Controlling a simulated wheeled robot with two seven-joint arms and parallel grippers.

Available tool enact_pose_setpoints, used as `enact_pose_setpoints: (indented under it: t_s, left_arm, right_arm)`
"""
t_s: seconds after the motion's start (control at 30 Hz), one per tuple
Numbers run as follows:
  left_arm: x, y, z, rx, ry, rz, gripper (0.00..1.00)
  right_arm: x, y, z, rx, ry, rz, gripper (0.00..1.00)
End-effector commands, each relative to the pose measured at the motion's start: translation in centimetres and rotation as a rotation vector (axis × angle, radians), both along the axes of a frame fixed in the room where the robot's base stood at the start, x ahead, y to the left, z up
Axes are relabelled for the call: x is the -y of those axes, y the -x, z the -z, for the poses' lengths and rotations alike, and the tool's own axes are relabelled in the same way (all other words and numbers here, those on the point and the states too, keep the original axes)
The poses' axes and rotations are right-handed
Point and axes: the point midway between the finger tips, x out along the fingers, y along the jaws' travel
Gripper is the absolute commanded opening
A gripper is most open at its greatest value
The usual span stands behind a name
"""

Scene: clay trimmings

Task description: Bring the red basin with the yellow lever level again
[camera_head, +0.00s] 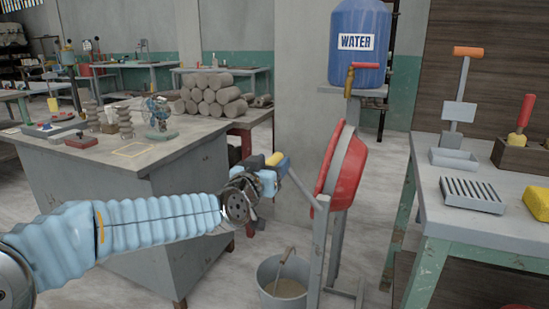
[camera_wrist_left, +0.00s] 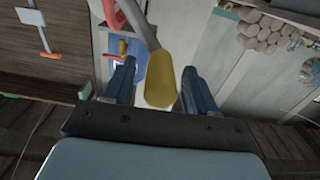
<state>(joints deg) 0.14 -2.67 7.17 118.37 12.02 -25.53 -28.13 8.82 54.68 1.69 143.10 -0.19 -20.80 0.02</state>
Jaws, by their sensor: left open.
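The red basin (camera_head: 350,170) hangs on a grey stand and is tipped steeply, almost on edge, its open side unseen. A grey lever arm runs from it up and left to a yellow grip (camera_head: 275,159). My left gripper (camera_head: 268,178) is open at this grip. In the left wrist view the yellow grip (camera_wrist_left: 160,80) lies between the two blue fingers, with a gap visible on each side. Part of the basin (camera_wrist_left: 112,14) shows as red at the top there. My right gripper is not in view.
A bucket (camera_head: 284,280) stands on the floor below the basin. A blue water jug (camera_head: 359,45) with a tap is behind it on a shelf. A workbench (camera_head: 130,180) is at left, and a table (camera_head: 440,215) with tools is at right.

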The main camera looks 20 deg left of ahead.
Motion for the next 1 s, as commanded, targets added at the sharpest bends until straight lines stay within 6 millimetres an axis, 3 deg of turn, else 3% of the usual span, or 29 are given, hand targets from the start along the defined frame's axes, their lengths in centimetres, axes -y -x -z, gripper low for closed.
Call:
enact_pose_setpoints:
  t_s: [0.2, 0.5, 0.87, 1.0]
  left_arm:
    - [0.1, -2.1, 0.0, -0.001, 0.0, 0.0, 0.57]
    - [0.1, -2.3, 0.0, 0.0, 0.0, 0.0, 0.57]
    - [0.0, -2.3, 0.0, 0.0, 0.0, -0.002, 0.02]
    - [-0.1, -2.3, 0.0, 0.0, -0.001, -0.003, 0.0]
  right_arm:
    - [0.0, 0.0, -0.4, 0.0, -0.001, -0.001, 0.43]
    - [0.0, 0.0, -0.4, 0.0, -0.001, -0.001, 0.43]
    - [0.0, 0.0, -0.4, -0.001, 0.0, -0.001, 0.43]
    - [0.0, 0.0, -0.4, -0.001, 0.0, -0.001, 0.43]
